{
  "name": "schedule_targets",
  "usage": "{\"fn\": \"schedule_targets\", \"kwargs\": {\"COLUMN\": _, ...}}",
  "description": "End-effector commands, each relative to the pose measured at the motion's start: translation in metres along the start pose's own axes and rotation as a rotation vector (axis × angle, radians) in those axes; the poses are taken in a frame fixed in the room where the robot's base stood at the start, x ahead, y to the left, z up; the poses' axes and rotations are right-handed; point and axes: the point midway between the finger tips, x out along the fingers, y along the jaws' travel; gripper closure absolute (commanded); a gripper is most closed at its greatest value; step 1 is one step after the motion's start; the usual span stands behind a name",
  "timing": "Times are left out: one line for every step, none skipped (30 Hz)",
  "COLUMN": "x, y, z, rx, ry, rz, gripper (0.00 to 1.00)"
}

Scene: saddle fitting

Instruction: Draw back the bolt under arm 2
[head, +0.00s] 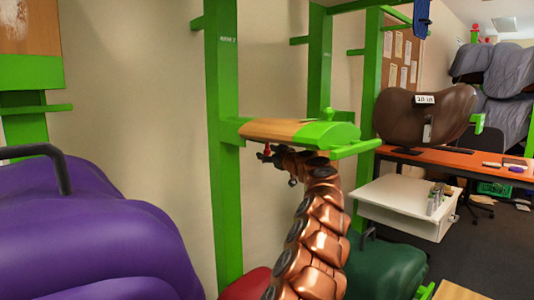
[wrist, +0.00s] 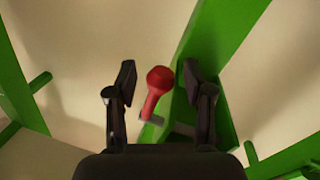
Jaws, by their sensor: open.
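The arm (head: 275,130), a wood-topped bracket with a green end, juts from a green post with a small white label that seems to end in 2. The bolt's red knob (head: 267,150) shows under it, close to the post. In the wrist view the red knob (wrist: 160,78) and its red stem lie between the fingers of my gripper (wrist: 159,82). The fingers are open, with a gap on both sides of the knob. A grey metal piece (wrist: 181,129) lies near the stem's lower end. In the head view my copper arm reaches up from below and its links partly hide my gripper.
A purple padded saddle (head: 90,230) fills the lower left. Red and green padded shapes (head: 375,265) lie low around my arm. A white cabinet (head: 405,205) and an orange bench (head: 455,163) with a brown saddle (head: 425,115) stand to the right.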

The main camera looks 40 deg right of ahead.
Motion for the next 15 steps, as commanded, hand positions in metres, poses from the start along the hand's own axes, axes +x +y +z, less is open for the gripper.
{"fn": "schedule_targets", "kwargs": {"x": 0.0018, "y": 0.0000, "z": 0.0000, "rx": 0.000, "ry": 0.000, "rz": 0.000, "gripper": 0.48}}
{"fn": "schedule_targets", "kwargs": {"x": 0.0027, "y": -0.0002, "z": -0.0001, "rx": 0.001, "ry": 0.000, "rz": -0.001, "gripper": 0.48}}
{"fn": "schedule_targets", "kwargs": {"x": 0.0037, "y": -0.0005, "z": -0.0002, "rx": 0.001, "ry": 0.001, "rz": -0.001, "gripper": 0.48}}
{"fn": "schedule_targets", "kwargs": {"x": 0.0043, "y": -0.0007, "z": -0.0003, "rx": 0.001, "ry": 0.001, "rz": -0.002, "gripper": 0.48}}
{"fn": "schedule_targets", "kwargs": {"x": 0.0048, "y": -0.0008, "z": -0.0003, "rx": 0.001, "ry": 0.001, "rz": -0.002, "gripper": 0.48}}
{"fn": "schedule_targets", "kwargs": {"x": 0.0054, "y": -0.0010, "z": -0.0004, "rx": 0.001, "ry": 0.001, "rz": -0.002, "gripper": 0.48}}
{"fn": "schedule_targets", "kwargs": {"x": 0.0057, "y": -0.0011, "z": -0.0002, "rx": 0.001, "ry": 0.001, "rz": -0.002, "gripper": 0.48}}
{"fn": "schedule_targets", "kwargs": {"x": 0.0059, "y": -0.0011, "z": -0.0004, "rx": 0.000, "ry": 0.002, "rz": -0.002, "gripper": 0.48}}
{"fn": "schedule_targets", "kwargs": {"x": 0.0060, "y": -0.0012, "z": -0.0003, "rx": 0.001, "ry": 0.002, "rz": -0.003, "gripper": 0.48}}
{"fn": "schedule_targets", "kwargs": {"x": 0.0061, "y": -0.0012, "z": -0.0002, "rx": 0.001, "ry": 0.001, "rz": -0.003, "gripper": 0.48}}
{"fn": "schedule_targets", "kwargs": {"x": 0.0060, "y": -0.0012, "z": -0.0004, "rx": 0.000, "ry": 0.002, "rz": -0.002, "gripper": 0.48}}
{"fn": "schedule_targets", "kwargs": {"x": 0.0060, "y": -0.0012, "z": -0.0003, "rx": 0.001, "ry": 0.002, "rz": -0.002, "gripper": 0.48}}
{"fn": "schedule_targets", "kwargs": {"x": 0.0060, "y": -0.0011, "z": -0.0004, "rx": 0.001, "ry": 0.002, "rz": -0.002, "gripper": 0.48}}
{"fn": "schedule_targets", "kwargs": {"x": 0.0060, "y": -0.0011, "z": -0.0004, "rx": 0.001, "ry": 0.002, "rz": -0.002, "gripper": 0.48}}
{"fn": "schedule_targets", "kwargs": {"x": 0.0060, "y": -0.0011, "z": -0.0004, "rx": 0.000, "ry": 0.002, "rz": -0.002, "gripper": 0.48}}
